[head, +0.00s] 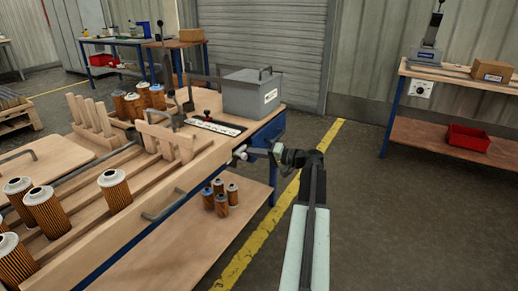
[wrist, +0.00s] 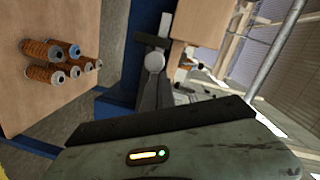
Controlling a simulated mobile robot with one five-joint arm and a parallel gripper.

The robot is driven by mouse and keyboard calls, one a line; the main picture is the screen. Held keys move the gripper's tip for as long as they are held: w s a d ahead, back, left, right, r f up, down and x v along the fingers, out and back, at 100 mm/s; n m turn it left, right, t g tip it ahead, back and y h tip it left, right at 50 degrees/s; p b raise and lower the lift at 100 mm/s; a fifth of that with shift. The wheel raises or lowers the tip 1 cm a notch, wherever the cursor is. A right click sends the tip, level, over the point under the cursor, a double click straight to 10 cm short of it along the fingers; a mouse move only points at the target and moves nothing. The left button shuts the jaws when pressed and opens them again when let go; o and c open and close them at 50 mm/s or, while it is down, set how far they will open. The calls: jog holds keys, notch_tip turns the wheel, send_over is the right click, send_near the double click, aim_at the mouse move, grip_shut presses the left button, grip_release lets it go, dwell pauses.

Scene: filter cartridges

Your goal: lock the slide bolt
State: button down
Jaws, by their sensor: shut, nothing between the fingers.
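The slide bolt shows as a pale round knob (head: 240,152) at the near right end of the workbench, beside the wooden front rail. In the wrist view a round grey knob (wrist: 154,62) shows just beyond my fingertips, with a dark bar behind it. My gripper (head: 252,152) reaches in from the right, its tips close to the knob. In the wrist view my gripper (wrist: 155,80) is shut and holds nothing. I cannot tell whether the tips touch the knob. The rest of the bolt and its catch are too small or hidden to make out.
Filter cartridges (head: 46,212) stand on the wooden workbench (head: 170,235), and several smaller ones (head: 221,196) stand on its lower shelf. A grey box (head: 251,92) sits on the bench's far end. A bent handle (head: 163,206) sticks out from the front rail. Floor to the right is clear.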

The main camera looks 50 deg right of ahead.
jog(key=shift+a, duration=0.25)
jog(key=s+d+r+p, duration=0.3)
jog(key=s+d, duration=0.4)
jog(key=s, duration=0.2)
jog(key=shift+d, duration=0.1)
dwell(0.5)
